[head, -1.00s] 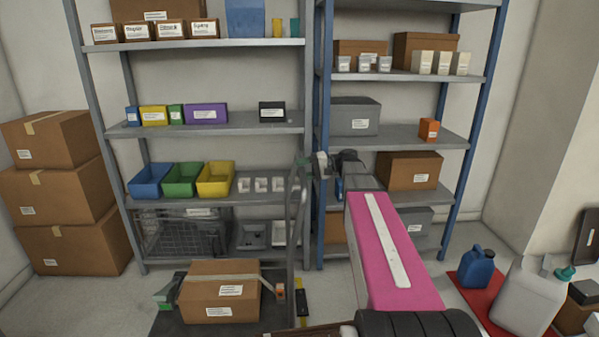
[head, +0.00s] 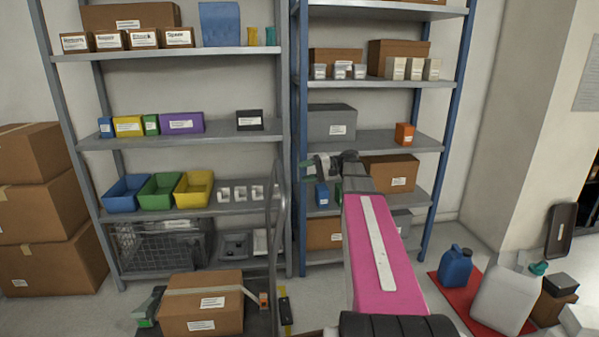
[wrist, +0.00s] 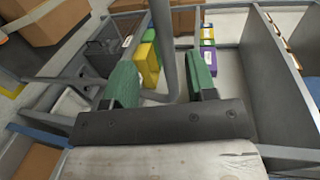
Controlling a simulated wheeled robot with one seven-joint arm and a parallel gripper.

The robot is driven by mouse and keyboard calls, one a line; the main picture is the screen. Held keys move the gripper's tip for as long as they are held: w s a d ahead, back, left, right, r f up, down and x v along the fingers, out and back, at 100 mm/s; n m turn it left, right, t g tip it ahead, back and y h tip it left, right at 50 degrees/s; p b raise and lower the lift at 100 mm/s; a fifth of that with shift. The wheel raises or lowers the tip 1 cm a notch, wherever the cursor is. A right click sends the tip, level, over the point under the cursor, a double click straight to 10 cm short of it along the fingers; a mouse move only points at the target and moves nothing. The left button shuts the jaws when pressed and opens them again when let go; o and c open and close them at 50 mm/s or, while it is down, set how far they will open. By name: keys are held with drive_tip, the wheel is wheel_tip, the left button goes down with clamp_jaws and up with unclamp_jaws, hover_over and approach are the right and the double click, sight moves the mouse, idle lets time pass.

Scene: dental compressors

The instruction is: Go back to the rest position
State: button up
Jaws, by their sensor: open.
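My arm, with its pink cover, reaches forward in the head view toward the shelving. My gripper (head: 308,170) is at its far end, small and partly hidden, in front of the blue-framed rack (head: 297,115). In the wrist view, my gripper (wrist: 163,82) shows two green fingers set wide apart, with nothing held. A grey upright bar (wrist: 166,45) shows between and beyond the fingers; I cannot tell how far off it is. Yellow and purple boxes (wrist: 198,75) on a shelf lie beyond.
A trolley with a tall handle (head: 273,230) carries a cardboard box (head: 202,302) at the front left. Stacked cartons (head: 45,205) stand at far left.

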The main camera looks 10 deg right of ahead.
drive_tip(key=s+a+f+h, duration=0.2)
drive_tip(key=s+f+h, duration=0.3)
drive_tip(key=f, duration=0.5)
drive_tip(key=s+a+f+h, duration=0.2)
drive_tip(key=s+f+h, duration=0.3)
drive_tip(key=s+f, duration=0.3)
drive_tip(key=s+a+f+g+h, duration=0.1)
drive_tip(key=s+f+h, duration=0.4)
drive_tip(key=f, duration=0.7)
drive_tip(key=shift+s+a+n+h, duration=0.4)
drive_tip(key=shift+s+a, duration=0.3)
drive_tip(key=shift+s, duration=0.15)
drive_tip(key=shift+f, duration=0.1)
